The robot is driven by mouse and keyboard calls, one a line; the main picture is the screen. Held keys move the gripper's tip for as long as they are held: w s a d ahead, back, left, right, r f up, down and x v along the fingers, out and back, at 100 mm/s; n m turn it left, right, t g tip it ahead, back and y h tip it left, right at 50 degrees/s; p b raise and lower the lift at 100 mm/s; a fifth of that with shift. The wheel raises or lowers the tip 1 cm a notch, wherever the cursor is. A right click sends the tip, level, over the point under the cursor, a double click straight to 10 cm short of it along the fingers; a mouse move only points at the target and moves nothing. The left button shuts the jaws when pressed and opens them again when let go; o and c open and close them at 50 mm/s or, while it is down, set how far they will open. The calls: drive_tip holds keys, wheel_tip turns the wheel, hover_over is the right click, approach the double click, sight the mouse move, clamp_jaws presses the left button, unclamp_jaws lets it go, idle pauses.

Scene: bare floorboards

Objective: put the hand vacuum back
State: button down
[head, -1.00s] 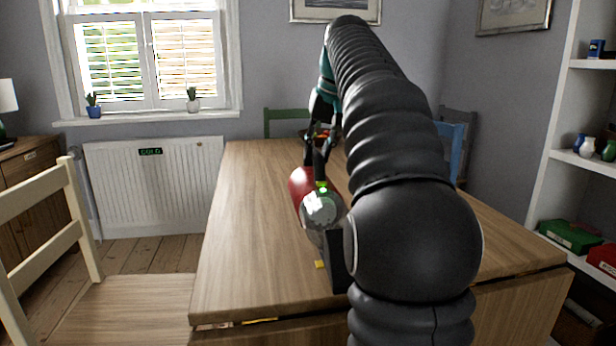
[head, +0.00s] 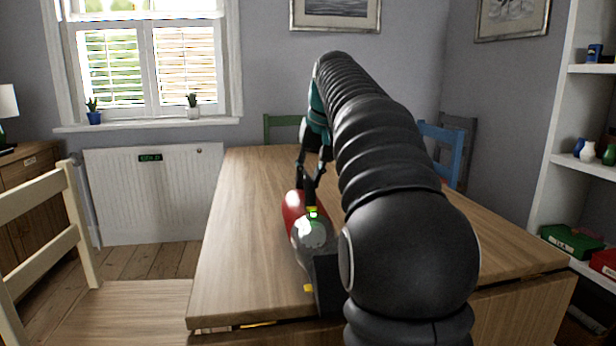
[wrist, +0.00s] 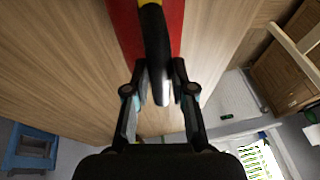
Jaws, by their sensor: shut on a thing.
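The hand vacuum (head: 293,208) has a red body, a shiny grey-clear middle and a dark front part that points toward me. My gripper (head: 311,188) is shut on its handle from above, near the far end. In the wrist view, the black and yellow handle (wrist: 154,35) runs between the fingers of my gripper (wrist: 160,88), with the red body behind it. The vacuum is over the wooden table (head: 240,230); I cannot tell whether it touches the top. My arm hides its right side. I cannot make out a holder for it.
A cream chair (head: 75,215) stands at the left; green (head: 282,122) and blue (head: 455,150) chairs stand behind the table. Shelves (head: 585,165) with boxes and small vases are at the right. The left part of the tabletop is clear.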

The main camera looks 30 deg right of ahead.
drive_tip(key=c, duration=1)
unclamp_jaws()
drive_tip(key=shift+f, duration=0.1)
drive_tip(key=shift+a+p+v, duration=0.4)
drive_tip(key=shift+p+v, duration=0.9)
drive_tip(key=shift+v, duration=4.75)
drive_tip(key=s+a+f+n, duration=0.1)
drive_tip(key=s+a+f, duration=0.4)
drive_tip(key=s+f, duration=0.3)
drive_tip(key=s+a+f+n+t, duration=0.1)
drive_tip(key=s+a+f, duration=0.5)
drive_tip(key=f, duration=0.6)
drive_tip(key=s+a+f+n, duration=0.1)
drive_tip(key=s+a+f, duration=0.5)
drive_tip(key=s+f, duration=0.3)
drive_tip(key=shift+s+f+n+t+h, duration=0.15)
drive_tip(key=shift+s+f+h, duration=0.05)
drive_tip(key=shift+f, duration=0.3)
drive_tip(key=shift+s+f+n+t+h, duration=0.15)
drive_tip(key=shift+s+f+h, duration=0.05)
drive_tip(key=shift+f, duration=0.3)
